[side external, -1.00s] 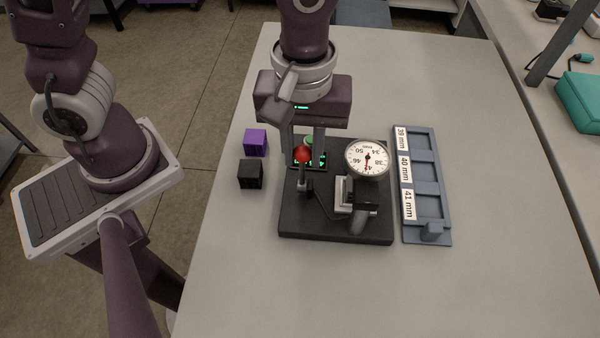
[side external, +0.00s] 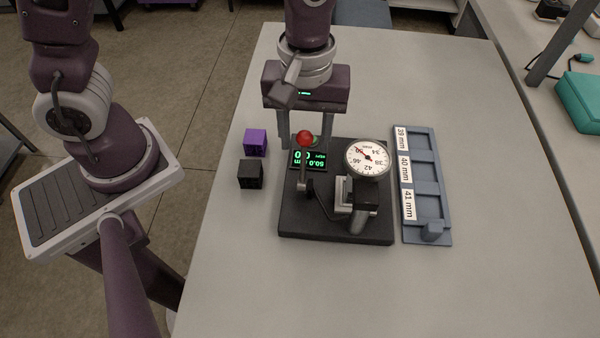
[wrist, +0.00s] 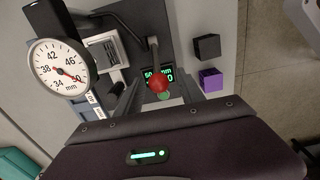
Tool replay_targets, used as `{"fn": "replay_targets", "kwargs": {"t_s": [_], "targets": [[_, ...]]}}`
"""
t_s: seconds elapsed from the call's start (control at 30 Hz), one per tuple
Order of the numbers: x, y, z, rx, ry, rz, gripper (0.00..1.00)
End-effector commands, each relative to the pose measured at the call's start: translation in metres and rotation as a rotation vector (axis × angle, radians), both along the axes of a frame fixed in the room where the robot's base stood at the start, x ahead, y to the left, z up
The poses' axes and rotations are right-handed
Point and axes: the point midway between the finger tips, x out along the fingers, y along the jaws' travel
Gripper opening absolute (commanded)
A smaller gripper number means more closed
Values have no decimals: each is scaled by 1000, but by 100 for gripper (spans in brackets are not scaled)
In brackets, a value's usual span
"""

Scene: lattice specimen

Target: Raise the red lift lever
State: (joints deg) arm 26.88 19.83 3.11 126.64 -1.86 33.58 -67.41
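The red ball knob (side external: 304,137) tops the lift lever, whose grey stem (side external: 302,170) rises from the left side of the dark gauge stand (side external: 337,232). My gripper (side external: 306,143) is open around the knob in the side view, its fingers well apart. In the wrist view, the knob (wrist: 158,84) sits between the spread fingers with gaps on both sides. I cannot tell its exact depth relative to the fingertips. The round dial (side external: 367,157) has its needle toward the upper left. A green-lit display (side external: 310,159) seems to read 50.0.
A purple cube (side external: 255,142) and a black cube (side external: 250,174) stand left of the gauge stand. The near table is clear.

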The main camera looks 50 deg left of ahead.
Motion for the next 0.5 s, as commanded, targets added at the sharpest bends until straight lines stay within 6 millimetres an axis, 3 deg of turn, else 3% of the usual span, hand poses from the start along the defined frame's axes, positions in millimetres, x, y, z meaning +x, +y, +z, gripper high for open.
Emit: {"fn": "replay_targets", "kwargs": {"t_s": [0.23, 0.5], "targets": [[1, 0, 4, -1, -3, 0, 45], [1, -1, 45, -2, -4, -1, 45]]}}
